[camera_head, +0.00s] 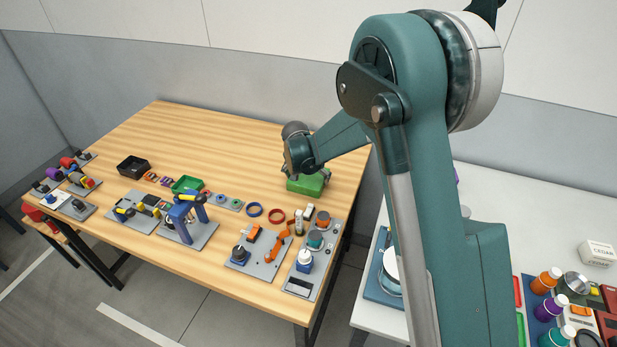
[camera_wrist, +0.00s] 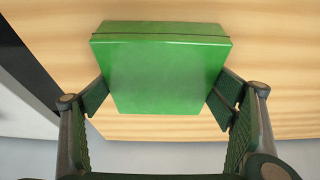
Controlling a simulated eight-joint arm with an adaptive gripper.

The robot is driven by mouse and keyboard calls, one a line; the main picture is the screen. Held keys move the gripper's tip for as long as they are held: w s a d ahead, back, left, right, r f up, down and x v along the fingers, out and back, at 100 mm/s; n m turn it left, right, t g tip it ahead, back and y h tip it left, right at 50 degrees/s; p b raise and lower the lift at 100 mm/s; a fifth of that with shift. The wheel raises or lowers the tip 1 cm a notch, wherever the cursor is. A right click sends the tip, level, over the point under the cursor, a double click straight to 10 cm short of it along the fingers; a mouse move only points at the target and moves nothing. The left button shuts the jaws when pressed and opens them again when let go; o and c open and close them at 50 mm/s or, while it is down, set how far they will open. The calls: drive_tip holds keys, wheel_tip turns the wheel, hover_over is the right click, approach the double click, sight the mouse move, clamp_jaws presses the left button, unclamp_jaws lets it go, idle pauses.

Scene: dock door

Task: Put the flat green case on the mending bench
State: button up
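The flat green case (camera_head: 305,185) is at the right side of the wooden bench (camera_head: 225,135), under my gripper (camera_head: 305,172). In the wrist view the green case (camera_wrist: 165,75) fills the space between the two fingers of my gripper (camera_wrist: 162,98). The finger pads lie against its left and right sides, so the gripper looks shut on it. The case looks level, with a thin dark seam near its far edge. Bench wood shows around it. I cannot tell for certain whether its underside touches the bench top.
A green tray (camera_head: 186,185), a black bin (camera_head: 133,166), a blue stand (camera_head: 181,222) and several tool boards line the bench's near side. Coloured rings (camera_head: 254,209) lie close to the case. The bench's back is clear. A white table (camera_head: 520,220) with bottles stands at right.

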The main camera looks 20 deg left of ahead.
drive_tip(key=o, duration=0.4)
drive_tip(key=shift+r, duration=0.1)
drive_tip(key=p+v, duration=0.1)
drive_tip(key=v, duration=1.1)
idle(0.8)
